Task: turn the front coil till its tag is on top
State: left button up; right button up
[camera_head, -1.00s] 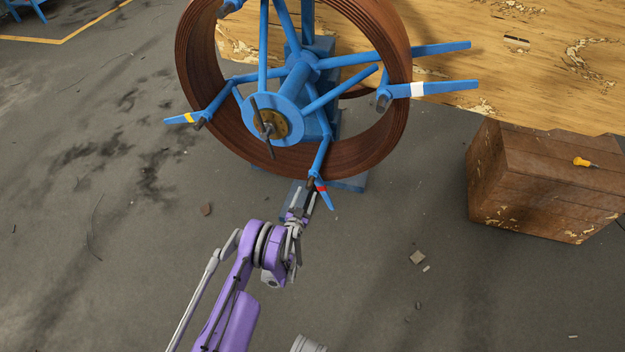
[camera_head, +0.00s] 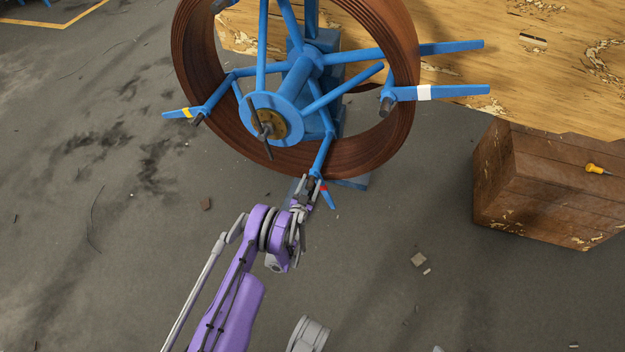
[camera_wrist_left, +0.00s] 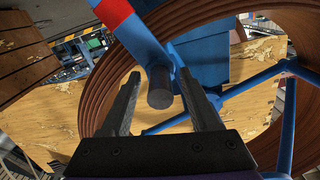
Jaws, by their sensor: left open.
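The brown coil (camera_head: 398,110) sits on a blue reel with several spokes around a hub (camera_head: 268,120). Blue arm ends carry coloured bands: yellow (camera_head: 187,113) at left, white (camera_head: 424,93) at right, red (camera_head: 324,188) at the bottom. No separate tag shows on the coil itself. My left gripper (camera_head: 310,184) is at the bottom arm, beside the red band. In the left wrist view, its open jaws (camera_wrist_left: 159,74) stand either side of a dark round peg (camera_wrist_left: 160,90) on that arm; contact cannot be told. The red band (camera_wrist_left: 113,10) shows above. My right gripper is out of view.
A wooden crate (camera_head: 520,190) with a yellow-handled tool (camera_head: 597,169) on top stands at right. A worn wooden board (camera_head: 520,75) lies behind the reel. Small debris (camera_head: 418,260) lies on the grey floor, which is mostly clear at left and front.

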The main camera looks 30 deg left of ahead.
pick_arm(q)
grip_shut()
dwell(0.4)
dwell(1.1)
